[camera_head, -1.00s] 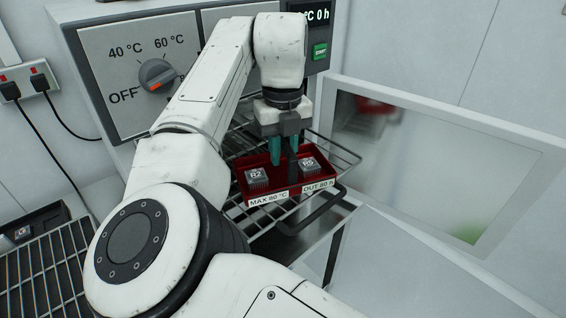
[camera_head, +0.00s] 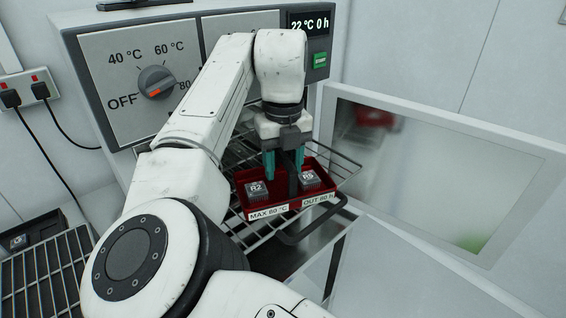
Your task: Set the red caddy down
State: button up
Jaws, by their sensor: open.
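The red caddy (camera_head: 291,204) rests on the pulled-out wire rack (camera_head: 347,172) of the oven. Two grey chips sit in it, R2 (camera_head: 257,190) on the left and R5 (camera_head: 309,179) on the right. Labels on its front read "MAX 60 °C" and "OUT 80 h", as far as I can tell. My gripper (camera_head: 284,174) points down over the caddy's middle, its teal fingers apart on either side of the dark upright handle (camera_head: 292,177). Whether the fingertips touch the caddy is hard to tell.
The oven panel has a dial (camera_head: 156,83) and a green start button (camera_head: 320,58); the display reads 22 °C 0 h. The open door (camera_head: 430,110) with its window stands at the right. Another wire rack (camera_head: 48,275) lies at lower left.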

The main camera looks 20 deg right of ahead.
jog(key=shift+r, duration=0.1)
notch_tip(320, 180, up, 12)
jog(key=shift+r+b, duration=0.1)
jog(key=shift+b, duration=0.2)
dwell(0.5)
